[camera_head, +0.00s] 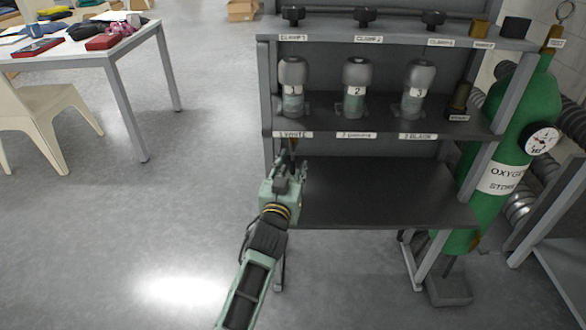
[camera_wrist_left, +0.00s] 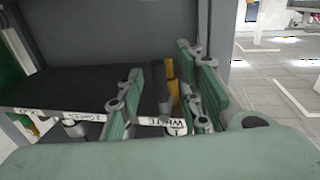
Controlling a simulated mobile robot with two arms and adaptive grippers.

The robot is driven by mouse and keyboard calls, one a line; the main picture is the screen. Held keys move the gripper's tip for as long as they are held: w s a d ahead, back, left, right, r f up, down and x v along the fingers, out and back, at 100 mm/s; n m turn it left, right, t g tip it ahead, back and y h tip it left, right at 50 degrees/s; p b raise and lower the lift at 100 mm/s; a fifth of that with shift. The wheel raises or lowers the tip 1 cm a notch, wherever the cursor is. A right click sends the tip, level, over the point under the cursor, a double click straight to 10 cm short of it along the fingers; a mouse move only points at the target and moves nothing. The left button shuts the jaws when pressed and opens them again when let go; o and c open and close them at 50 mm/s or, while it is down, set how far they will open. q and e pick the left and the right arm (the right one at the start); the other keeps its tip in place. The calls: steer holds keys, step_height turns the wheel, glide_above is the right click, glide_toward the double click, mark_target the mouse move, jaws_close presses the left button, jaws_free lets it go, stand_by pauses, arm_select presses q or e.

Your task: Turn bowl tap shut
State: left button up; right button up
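My left gripper (camera_head: 292,162) is at the left front corner of the grey rack, just under the shelf edge label "1 WHITE" (camera_head: 293,134). In the left wrist view its green fingers (camera_wrist_left: 165,85) stand apart, with a gap between them. A small yellow piece (camera_wrist_left: 172,80) shows between the fingers, closer to the right-hand ones; contact cannot be told. The white label (camera_wrist_left: 178,127) shows beyond the fingers. I cannot make out which part is the bowl tap; the gripper hides much of the space under the label. My right gripper is not in view.
Bottles stand on the middle shelf: bottle 1 (camera_head: 292,88), bottle 2 (camera_head: 357,88) and bottle 3 (camera_head: 417,90). The lower shelf (camera_head: 385,190) is bare. A green oxygen cylinder (camera_head: 510,130) stands at right. A white table (camera_head: 150,35) and chair (camera_head: 40,115) are at left, with open floor between.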

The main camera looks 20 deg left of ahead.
arm_select(q)
steer(key=shift+w, duration=0.25)
jaws_close()
stand_by(0.5)
